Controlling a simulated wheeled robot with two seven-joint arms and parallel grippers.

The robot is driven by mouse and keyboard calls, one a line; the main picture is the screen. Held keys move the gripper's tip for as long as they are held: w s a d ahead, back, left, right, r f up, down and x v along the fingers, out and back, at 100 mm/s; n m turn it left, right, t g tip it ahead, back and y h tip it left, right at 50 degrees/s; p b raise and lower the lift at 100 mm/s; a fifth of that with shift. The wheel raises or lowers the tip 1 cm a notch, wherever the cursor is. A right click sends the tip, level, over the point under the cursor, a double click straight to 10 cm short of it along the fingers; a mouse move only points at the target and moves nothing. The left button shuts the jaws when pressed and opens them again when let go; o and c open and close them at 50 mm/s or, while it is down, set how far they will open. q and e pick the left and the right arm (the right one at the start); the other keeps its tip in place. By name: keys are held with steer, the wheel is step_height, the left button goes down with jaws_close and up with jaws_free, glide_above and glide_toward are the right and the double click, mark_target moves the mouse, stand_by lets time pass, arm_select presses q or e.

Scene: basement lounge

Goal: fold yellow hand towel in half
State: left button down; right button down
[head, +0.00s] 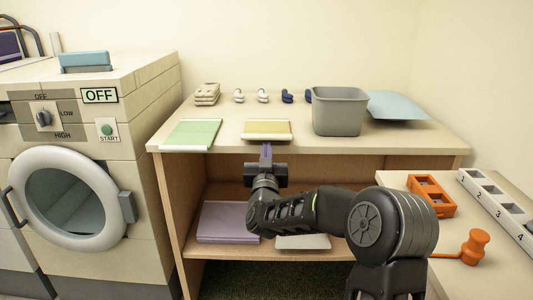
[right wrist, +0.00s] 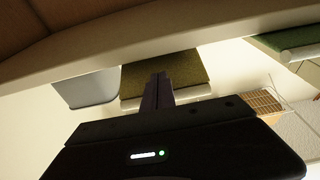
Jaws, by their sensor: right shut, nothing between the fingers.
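The yellow hand towel (head: 267,127) lies flat on the table top, with a pale strip along its front edge at the table's front. It also shows in the right wrist view (right wrist: 185,70), dark olive, with the pale strip behind my fingers. My right gripper (head: 266,148) is shut and empty. Its fingertips point toward the towel and show just in front of its front edge in the head view. In the right wrist view the fingers (right wrist: 158,85) overlap the towel; I cannot tell whether they touch it. My left gripper is not in view.
A green towel (head: 191,134) lies left of the yellow one. A grey bin (head: 339,112) stands to its right, near a blue sheet (head: 396,106). Folded cloths (head: 207,94) and small rolled pairs (head: 263,96) line the back. A purple cloth (head: 228,222) lies on the lower shelf.

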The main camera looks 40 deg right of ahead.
steer(key=shift+r+p, duration=0.35)
steer(key=shift+r, duration=0.55)
steer(key=shift+w+d+r+p, duration=0.5)
steer(key=shift+w+r, duration=0.1)
steer(key=shift+r, duration=0.3)
steer(key=shift+w+d+r+p, duration=0.35)
steer(key=shift+w+r+p, duration=0.2)
steer(key=shift+r, duration=0.4)
steer(key=shift+w+d+r+p, duration=0.5)
steer(key=shift+w+r, duration=0.1)
steer(key=shift+r, duration=0.3)
steer(key=shift+w+d, duration=0.1)
steer(key=shift+w, duration=0.05)
